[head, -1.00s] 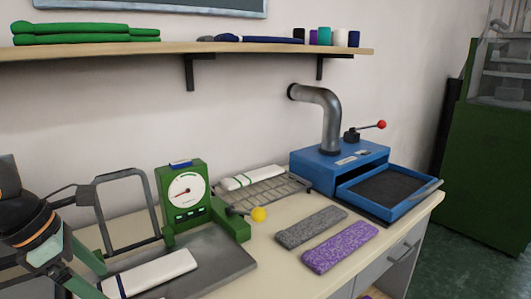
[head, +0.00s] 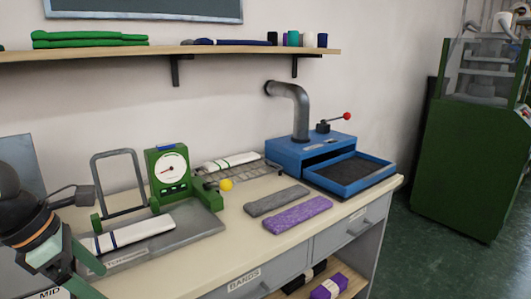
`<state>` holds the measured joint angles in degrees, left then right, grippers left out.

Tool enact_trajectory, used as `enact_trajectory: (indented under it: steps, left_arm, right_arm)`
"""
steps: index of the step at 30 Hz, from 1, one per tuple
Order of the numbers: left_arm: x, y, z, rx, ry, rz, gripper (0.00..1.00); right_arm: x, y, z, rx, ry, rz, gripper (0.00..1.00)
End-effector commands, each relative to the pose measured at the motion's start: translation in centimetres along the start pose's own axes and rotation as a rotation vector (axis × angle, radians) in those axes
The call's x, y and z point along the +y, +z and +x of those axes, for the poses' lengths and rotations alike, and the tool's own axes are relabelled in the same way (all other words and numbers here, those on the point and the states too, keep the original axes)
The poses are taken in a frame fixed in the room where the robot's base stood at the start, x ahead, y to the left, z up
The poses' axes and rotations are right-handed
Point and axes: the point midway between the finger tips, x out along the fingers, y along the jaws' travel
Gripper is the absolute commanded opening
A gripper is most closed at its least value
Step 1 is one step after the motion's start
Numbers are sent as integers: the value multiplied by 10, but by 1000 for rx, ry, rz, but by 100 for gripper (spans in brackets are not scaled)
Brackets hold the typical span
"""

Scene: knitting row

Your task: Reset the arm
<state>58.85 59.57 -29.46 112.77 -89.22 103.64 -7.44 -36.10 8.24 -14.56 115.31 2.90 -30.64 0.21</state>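My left arm comes in at the lower left edge. Its gripper (head: 98,282) has two greenish fingers spread apart with nothing seen between them. It is in front of the left end of a grey metal plate, beside a white fabric strip with a dark stripe (head: 138,232) that lies on the plate. My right arm and gripper are not in view.
A green dial gauge (head: 168,178) stands behind the strip, with a yellow-knobbed lever. Grey (head: 276,200) and purple (head: 298,214) strips lie on the bench. A blue press (head: 300,155) with an open tray stands at right. Another white roll (head: 230,161) rests on a rack.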

Motion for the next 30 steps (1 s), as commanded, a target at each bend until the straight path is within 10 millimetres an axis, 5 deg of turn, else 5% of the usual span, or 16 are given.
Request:
enact_trajectory:
  steps: [7,15,19,23,26,30]
  left_arm:
    - [-78,58,56,-276,-393,-36,100]
    - [-152,126,62,-697,-968,-414,100]
    - [-143,147,59,-893,-1220,-779,100]
    - [-110,144,79,-1036,-1398,-1244,100]
    - [-81,121,118,-1097,-1466,-1660,100]
    - [-63,62,197,-1086,-1441,-2297,100]
  right_arm:
    - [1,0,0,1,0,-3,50]
    - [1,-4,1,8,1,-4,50]
    - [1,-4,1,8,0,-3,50]
    - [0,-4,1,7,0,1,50]
    - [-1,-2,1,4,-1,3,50]
    - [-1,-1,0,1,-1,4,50]
